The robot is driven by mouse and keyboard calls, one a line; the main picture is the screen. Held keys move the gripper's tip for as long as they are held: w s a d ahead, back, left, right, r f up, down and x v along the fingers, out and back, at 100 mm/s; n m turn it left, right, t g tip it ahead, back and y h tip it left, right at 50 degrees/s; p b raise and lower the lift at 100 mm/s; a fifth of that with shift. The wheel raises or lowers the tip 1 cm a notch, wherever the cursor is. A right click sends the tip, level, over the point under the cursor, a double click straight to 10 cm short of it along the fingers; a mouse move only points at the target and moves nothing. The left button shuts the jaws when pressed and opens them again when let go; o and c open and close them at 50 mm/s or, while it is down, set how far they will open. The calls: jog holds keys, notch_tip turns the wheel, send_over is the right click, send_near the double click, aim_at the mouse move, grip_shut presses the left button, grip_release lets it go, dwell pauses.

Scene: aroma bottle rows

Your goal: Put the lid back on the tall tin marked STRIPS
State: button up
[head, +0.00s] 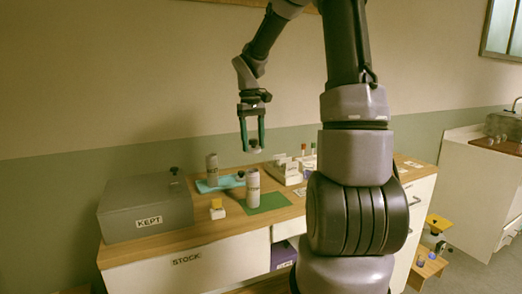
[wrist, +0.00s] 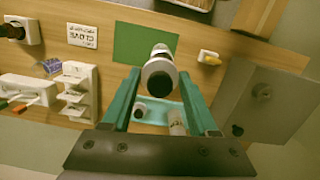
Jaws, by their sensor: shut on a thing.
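My gripper (head: 253,145) hangs above the worktop, its green fingers shut on a small round lid (head: 255,150). A second pale tin (head: 212,169) stands on a teal mat (head: 229,182) further back, beside a small dark-knobbed piece (head: 240,175). The lettering on both tins is too small to read.
A grey box marked KEPT (head: 146,210) stands at the left. A small yellow-and-white item (head: 217,208) sits left of the green mat. A CLOVE card (wrist: 82,36) lies near the green mat.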

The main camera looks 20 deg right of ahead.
jog(key=shift+a+r+n, duration=0.15)
jog(key=shift+a+n, duration=0.05)
jog(key=shift+n, duration=0.2)
jog(key=shift+f, duration=3.1)
jog(key=shift+f, duration=0.15)
jog(key=o, duration=1.4)
jog(key=shift+o, duration=0.4)
